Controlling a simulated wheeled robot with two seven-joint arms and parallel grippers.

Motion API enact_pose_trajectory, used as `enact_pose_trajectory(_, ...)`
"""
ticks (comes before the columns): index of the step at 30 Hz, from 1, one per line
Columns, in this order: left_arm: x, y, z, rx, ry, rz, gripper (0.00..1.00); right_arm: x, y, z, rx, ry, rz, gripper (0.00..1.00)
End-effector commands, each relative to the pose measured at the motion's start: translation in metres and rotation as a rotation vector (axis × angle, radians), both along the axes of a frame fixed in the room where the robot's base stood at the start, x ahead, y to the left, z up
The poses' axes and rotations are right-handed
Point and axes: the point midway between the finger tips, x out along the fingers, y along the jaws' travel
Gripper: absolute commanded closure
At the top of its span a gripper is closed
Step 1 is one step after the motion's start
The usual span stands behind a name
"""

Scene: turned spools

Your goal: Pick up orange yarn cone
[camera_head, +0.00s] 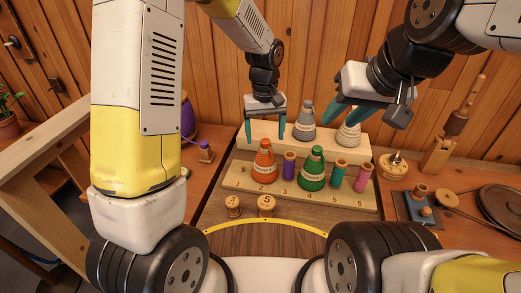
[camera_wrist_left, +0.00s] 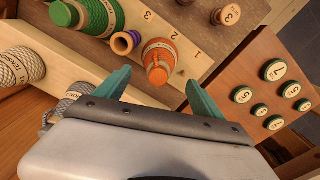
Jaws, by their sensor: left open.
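The orange yarn cone (camera_head: 265,164) stands upright on the numbered wooden board, near its left end, with a pale band around it. My left gripper (camera_head: 265,139) is open and empty, fingers pointing down, just above and behind the cone in the head view. In the left wrist view the orange cone (camera_wrist_left: 158,57) lies ahead of the gap between the spread teal fingers (camera_wrist_left: 159,78), with no contact visible. My right gripper (camera_head: 362,113) has its teal fingers apart, near a cream cone (camera_head: 348,134) on the back step; whether it touches that cone is unclear.
A purple spool (camera_head: 289,165) stands close right of the orange cone, then a green cone (camera_head: 312,170), a teal spool (camera_head: 338,174) and a pink spool (camera_head: 363,178). A grey cone (camera_head: 305,121) stands behind. Two wooden spools (camera_head: 266,206) (camera_head: 233,206) stand in front.

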Motion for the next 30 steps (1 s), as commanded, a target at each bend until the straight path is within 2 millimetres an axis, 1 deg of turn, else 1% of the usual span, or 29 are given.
enact_pose_trajectory(1, 0.001, -0.004, -0.008, 0.007, 0.011, 0.001, 0.22, 0.0, 0.0, 0.0, 0.0, 0.0, 0.0, 0.64)
enact_pose_trajectory(5, 0.003, -0.009, -0.019, 0.015, 0.021, 0.009, 0.22, 0.0, 0.0, 0.0, 0.0, 0.0, 0.0, 0.64)
enact_pose_trajectory(14, 0.003, -0.007, -0.052, 0.016, 0.024, 0.01, 0.22, 0.0, 0.0, 0.0, 0.0, 0.0, 0.0, 0.64)
enact_pose_trajectory(21, 0.005, -0.005, -0.087, 0.016, 0.024, 0.009, 0.22, 0.0, 0.0, 0.0, 0.0, 0.0, 0.0, 0.64)
enact_pose_trajectory(24, 0.005, -0.005, -0.094, 0.015, 0.022, 0.009, 0.22, 0.0, 0.0, 0.0, 0.0, 0.0, 0.0, 0.64)
enact_pose_trajectory(30, 0.005, -0.005, -0.095, 0.014, 0.02, 0.009, 0.22, 0.0, 0.0, 0.0, 0.0, 0.0, 0.0, 0.64)
